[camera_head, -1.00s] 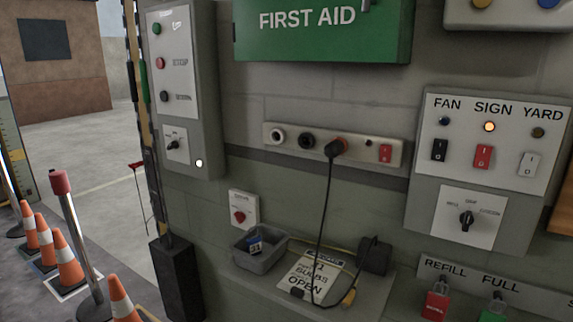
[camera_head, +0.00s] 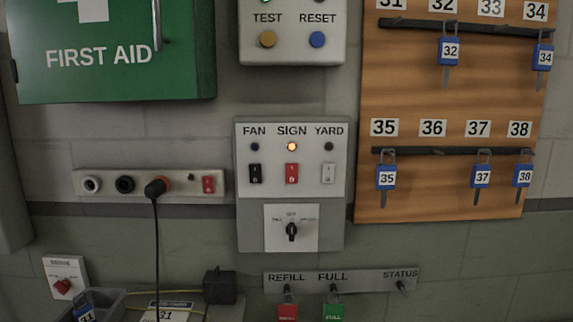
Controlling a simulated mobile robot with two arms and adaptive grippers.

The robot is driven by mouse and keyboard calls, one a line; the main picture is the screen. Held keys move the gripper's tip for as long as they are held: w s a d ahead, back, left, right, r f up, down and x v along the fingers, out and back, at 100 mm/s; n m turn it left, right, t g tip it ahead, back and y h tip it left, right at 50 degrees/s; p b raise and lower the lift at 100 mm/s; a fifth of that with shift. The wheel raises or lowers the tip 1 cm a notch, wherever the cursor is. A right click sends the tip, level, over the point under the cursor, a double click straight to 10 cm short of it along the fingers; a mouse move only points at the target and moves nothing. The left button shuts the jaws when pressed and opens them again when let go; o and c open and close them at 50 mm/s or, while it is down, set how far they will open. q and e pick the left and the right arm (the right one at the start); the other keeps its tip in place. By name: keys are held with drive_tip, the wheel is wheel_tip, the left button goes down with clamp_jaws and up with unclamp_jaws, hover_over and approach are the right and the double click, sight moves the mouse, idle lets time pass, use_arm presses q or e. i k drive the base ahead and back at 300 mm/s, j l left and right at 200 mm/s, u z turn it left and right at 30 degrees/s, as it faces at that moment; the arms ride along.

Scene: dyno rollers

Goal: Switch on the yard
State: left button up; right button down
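The grey switch panel (camera_head: 240,215) is on the wall in the middle of the head view. Its white plate has three rocker switches labelled FAN, SIGN and YARD. The YARD switch (camera_head: 328,173) is white, and the lamp above it (camera_head: 329,146) is dark. The red SIGN switch (camera_head: 291,173) has a lit orange lamp (camera_head: 292,146) above it. The black FAN switch (camera_head: 255,173) has a dark lamp (camera_head: 255,146). A black rotary knob (camera_head: 292,231) sits on a lower plate. Neither of my grippers is in view.
A socket strip (camera_head: 105,184) with a black plug (camera_head: 155,188) and hanging cord is left of the panel. A wooden key board (camera_head: 450,195) with blue padlocks is at right. A hook rail (camera_head: 370,278) with red and green tags is below. The wall before the panel is clear.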

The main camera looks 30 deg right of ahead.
sight(328, 170)
drive_tip(key=z, duration=1.25)
